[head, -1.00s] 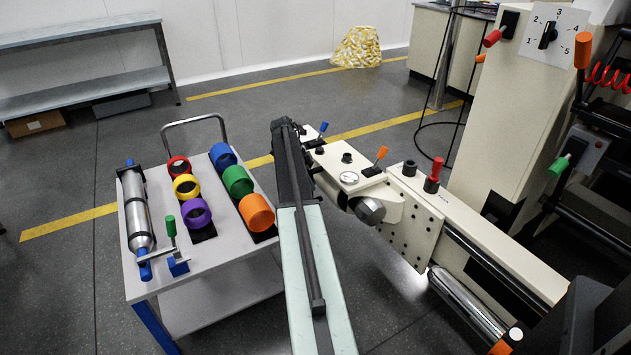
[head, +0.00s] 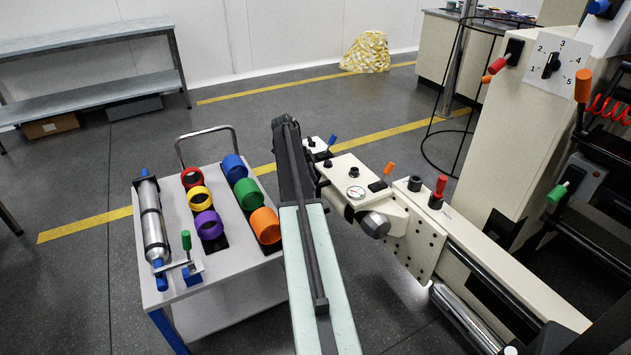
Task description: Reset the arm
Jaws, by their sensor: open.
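My arm, a pale green link with a dark bar along it, reaches up the middle of the head view. My gripper (head: 286,128) is the dark end of the arm, seen from behind; its jaws are open, but the fingertips are hard to make out. It appears between the cart and the cream machine, and I see nothing held in it. The arm is stretched forward, and its dark end overlaps the machine's left end in the picture.
A grey cart (head: 238,255) at left carries coloured rings, a silver cylinder (head: 152,222) and a green-handled clamp (head: 187,255). Close on the right stands the cream machine (head: 480,250) with levers and a dial. Open floor (head: 240,115) lies beyond the cart.

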